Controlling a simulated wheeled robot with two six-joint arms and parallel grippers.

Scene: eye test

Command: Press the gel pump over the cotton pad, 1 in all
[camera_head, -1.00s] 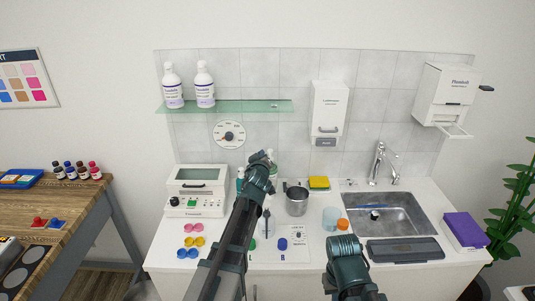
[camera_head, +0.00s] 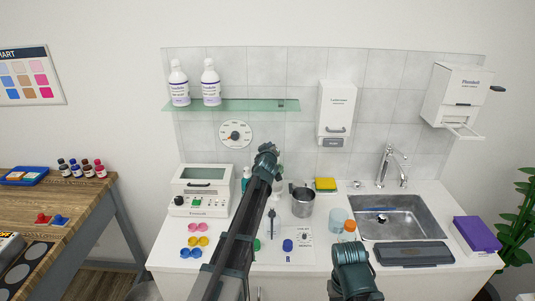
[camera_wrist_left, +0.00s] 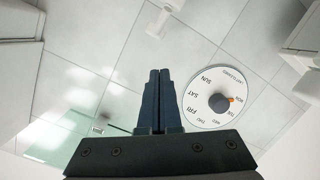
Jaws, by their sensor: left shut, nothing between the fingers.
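My left gripper (camera_head: 267,148) is shut and empty, raised in front of the tiled wall above the counter's middle. Its two dark fingers (camera_wrist_left: 159,98) lie together in the left wrist view. A white spout-like piece (camera_wrist_left: 165,17) shows beyond the fingertips there; it may be the gel pump's head, apart from the fingers in the picture. In the head view a pale bottle (camera_head: 278,171) is partly hidden behind my left wrist, and I cannot tell if it is the gel pump. I cannot make out the cotton pad. My right arm shows at the bottom, but its jaws do not.
A teal bottle (camera_head: 246,175) and a metal cup (camera_head: 302,201) flank my left arm. A white card (camera_head: 304,236), a blue cap (camera_head: 288,245) and coloured cups (camera_head: 193,240) lie in front. A glass shelf (camera_head: 240,105) and round dial (camera_head: 236,134) are on the wall; the sink (camera_head: 400,220) is right.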

